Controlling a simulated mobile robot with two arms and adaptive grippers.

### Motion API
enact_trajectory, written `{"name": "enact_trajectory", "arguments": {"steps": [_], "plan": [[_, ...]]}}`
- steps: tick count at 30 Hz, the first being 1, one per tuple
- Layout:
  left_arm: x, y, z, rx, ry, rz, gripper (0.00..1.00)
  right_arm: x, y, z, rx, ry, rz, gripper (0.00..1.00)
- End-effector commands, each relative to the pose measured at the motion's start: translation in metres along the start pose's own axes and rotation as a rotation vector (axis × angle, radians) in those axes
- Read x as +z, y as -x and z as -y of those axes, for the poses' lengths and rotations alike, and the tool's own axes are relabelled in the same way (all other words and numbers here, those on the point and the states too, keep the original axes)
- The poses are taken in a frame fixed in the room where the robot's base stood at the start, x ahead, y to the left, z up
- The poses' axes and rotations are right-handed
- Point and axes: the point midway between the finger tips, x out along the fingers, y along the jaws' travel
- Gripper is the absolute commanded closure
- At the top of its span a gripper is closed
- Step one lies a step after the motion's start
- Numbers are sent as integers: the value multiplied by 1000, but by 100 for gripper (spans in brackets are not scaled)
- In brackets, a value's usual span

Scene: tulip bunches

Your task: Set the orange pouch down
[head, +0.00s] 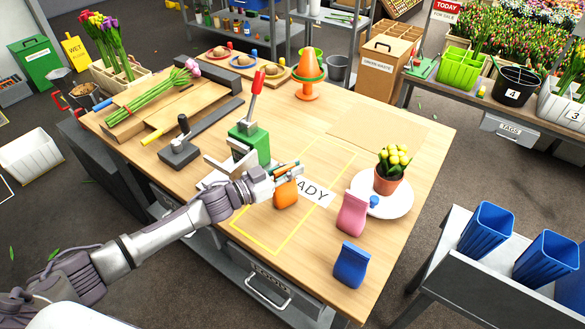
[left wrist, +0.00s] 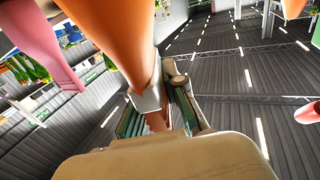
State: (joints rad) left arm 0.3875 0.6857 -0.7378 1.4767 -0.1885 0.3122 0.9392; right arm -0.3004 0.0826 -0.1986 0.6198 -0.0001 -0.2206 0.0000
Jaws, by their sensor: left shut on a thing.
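The orange pouch (head: 286,195) is at my left gripper (head: 285,174), over the yellow-outlined area with the READY label (head: 313,191). My left gripper is shut on its upper part. In the left wrist view the orange pouch (left wrist: 125,35) is large, with its narrow end between the fingers (left wrist: 160,112). The pouch looks upright; I cannot tell whether its base touches the table. My right gripper is not in view.
A pink pouch (head: 352,212) and a blue pouch (head: 351,264) stand to the right. Potted yellow tulips (head: 389,175) stand on a white plate (head: 402,200). A green press with a red lever (head: 250,140) stands just behind my gripper. The yellow-outlined area's front part is clear.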

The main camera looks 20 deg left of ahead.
Motion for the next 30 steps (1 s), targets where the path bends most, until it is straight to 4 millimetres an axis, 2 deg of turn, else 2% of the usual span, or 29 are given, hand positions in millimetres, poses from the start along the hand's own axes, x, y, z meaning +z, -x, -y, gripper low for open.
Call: {"name": "enact_trajectory", "arguments": {"steps": [6, 7, 11, 12, 23, 26, 30], "plan": [[4, 0, 0, 0, 0, 0, 100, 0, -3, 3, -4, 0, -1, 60], [4, 0, 0, 0, 1, 0, 88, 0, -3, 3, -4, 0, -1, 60], [3, 0, 0, 0, 1, 0, 66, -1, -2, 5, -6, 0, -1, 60], [3, 0, 0, 0, 1, 0, 64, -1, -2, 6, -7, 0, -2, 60], [0, 3, 0, -1, 1, 2, 64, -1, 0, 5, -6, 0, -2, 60], [2, 17, 1, -2, 2, 3, 64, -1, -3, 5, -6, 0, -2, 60], [4, 47, 0, -1, 2, 5, 64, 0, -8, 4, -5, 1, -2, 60]]}}
